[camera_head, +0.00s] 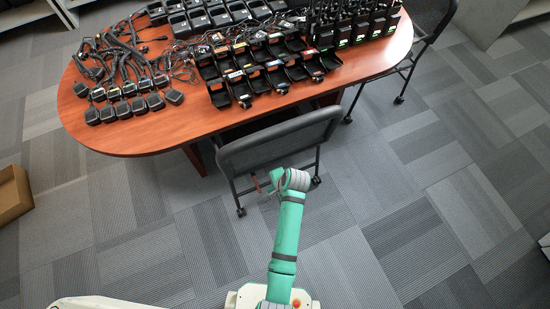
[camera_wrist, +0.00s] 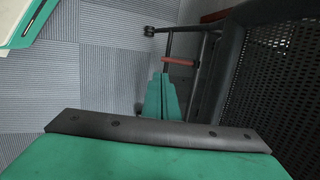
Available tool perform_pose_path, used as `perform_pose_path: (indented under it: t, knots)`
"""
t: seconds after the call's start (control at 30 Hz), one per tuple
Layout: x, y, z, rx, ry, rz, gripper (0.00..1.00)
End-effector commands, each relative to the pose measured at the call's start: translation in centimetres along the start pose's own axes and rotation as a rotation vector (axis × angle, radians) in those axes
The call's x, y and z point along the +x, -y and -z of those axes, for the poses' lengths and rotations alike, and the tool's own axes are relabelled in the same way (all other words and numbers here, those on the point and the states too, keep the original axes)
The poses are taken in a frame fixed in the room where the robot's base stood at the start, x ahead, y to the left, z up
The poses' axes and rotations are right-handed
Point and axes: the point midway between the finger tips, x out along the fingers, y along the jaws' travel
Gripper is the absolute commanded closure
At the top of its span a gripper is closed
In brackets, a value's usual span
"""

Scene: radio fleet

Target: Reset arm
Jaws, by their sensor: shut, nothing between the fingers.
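My green arm (camera_head: 286,235) reaches forward from my base, and its grey wrist end (camera_head: 292,180) is close to the black mesh chair in front of the table. In the wrist view my gripper (camera_wrist: 162,90) shows as green fingers close together, shut and empty. Its fingers point toward the chair's dark frame and a reddish bar (camera_wrist: 180,62). I cannot tell whether the fingertips touch the chair. In the head view the fingers are not clearly seen.
The black chair (camera_head: 278,146) stands close at the table's front edge. The oval wooden table (camera_head: 165,135) holds several radios, chargers and cabled microphones. Another chair (camera_head: 425,18) is at the right end. A cardboard box (camera_head: 14,196) is at the left. Carpet is clear at right.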

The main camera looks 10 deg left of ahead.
Motion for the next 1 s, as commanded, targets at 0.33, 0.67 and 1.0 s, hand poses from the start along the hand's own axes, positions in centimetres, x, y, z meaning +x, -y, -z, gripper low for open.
perform_pose_path:
  t: [0.33, 0.67, 1.0]
  knots:
    - [0.1, -0.9, -0.1, -0.014, -0.021, 0.015, 1.0]
    - [-0.5, -6.9, -1.5, -0.216, -0.243, 0.143, 1.0]
    - [-6.7, -12.1, -4.3, -0.495, -0.531, 0.246, 1.0]
